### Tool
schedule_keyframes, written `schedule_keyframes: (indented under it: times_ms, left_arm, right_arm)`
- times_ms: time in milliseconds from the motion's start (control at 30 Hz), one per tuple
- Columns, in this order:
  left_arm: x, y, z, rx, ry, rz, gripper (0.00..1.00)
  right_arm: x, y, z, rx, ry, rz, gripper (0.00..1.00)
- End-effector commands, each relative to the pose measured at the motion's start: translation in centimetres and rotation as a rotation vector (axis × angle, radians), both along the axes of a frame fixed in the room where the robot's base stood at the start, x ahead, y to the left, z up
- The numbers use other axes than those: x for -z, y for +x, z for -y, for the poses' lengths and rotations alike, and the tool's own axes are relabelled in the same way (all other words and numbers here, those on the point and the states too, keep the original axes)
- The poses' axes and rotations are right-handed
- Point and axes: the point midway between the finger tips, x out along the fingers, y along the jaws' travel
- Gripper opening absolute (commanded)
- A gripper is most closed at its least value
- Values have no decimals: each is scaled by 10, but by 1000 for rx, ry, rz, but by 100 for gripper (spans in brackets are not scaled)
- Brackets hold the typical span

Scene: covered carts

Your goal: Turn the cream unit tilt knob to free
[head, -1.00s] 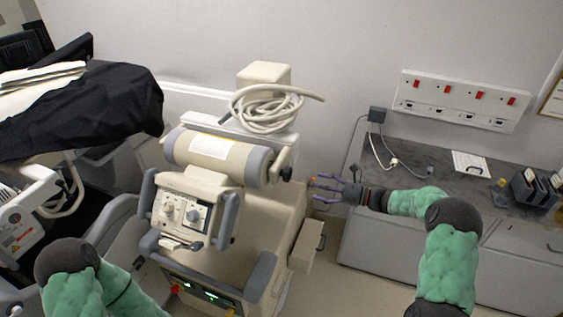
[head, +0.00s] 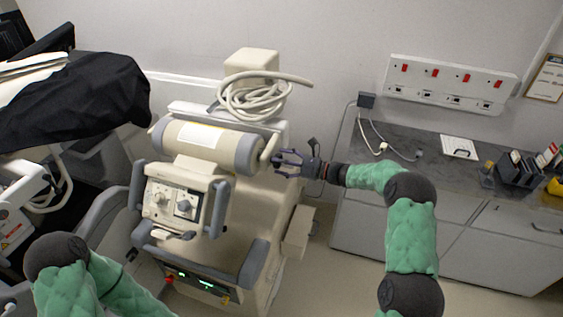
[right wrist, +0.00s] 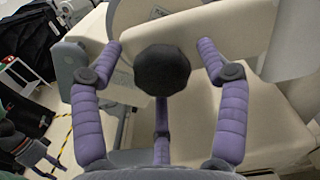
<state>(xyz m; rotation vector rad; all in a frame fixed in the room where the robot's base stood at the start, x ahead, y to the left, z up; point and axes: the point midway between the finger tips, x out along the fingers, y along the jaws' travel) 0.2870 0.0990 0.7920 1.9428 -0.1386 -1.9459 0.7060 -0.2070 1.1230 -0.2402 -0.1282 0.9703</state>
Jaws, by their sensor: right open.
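The cream unit (head: 205,190) stands left of centre in the head view, with a cream cylinder (head: 205,146) across its top. The black tilt knob (right wrist: 162,70) shows in the right wrist view, between the spread purple fingers. In the head view my right gripper (head: 282,161) is at the cylinder's right end and largely hides the knob. My right gripper (right wrist: 160,75) is open around the knob; I see no clear finger contact. My left gripper seems to be the dark jaw (right wrist: 35,152) low at the left of the wrist view; its opening is unclear.
A coiled cream hose (head: 255,98) lies on top of the unit. A black-covered cart (head: 75,105) stands at left. A grey counter (head: 420,150) with card holders (head: 520,170) is at right, below a socket panel (head: 450,85). A narrow floor gap separates unit and counter.

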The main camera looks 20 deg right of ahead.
Motion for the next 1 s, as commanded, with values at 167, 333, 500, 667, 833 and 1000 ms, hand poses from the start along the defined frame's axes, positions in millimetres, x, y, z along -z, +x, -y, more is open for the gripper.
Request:
schedule_keyframes:
  times_ms: [167,333,500,667,833,1000]
  left_arm:
    - [0,0,0,0,0,0,40]
    - [0,0,0,0,0,0,40]
    - [0,0,0,0,0,0,40]
    - [1,0,0,0,0,0,40]
    - [9,0,0,0,0,0,40]
    - [25,0,0,0,0,0,40]
  right_arm:
    - [0,1,-1,0,0,0,75]
    - [0,0,-1,0,0,0,49]
    - [-1,1,-1,0,-1,1,20]
    - [-1,1,0,0,-3,6,20]
    - [-1,1,-1,0,-24,39,20]
    - [0,1,-1,0,-75,117,20]
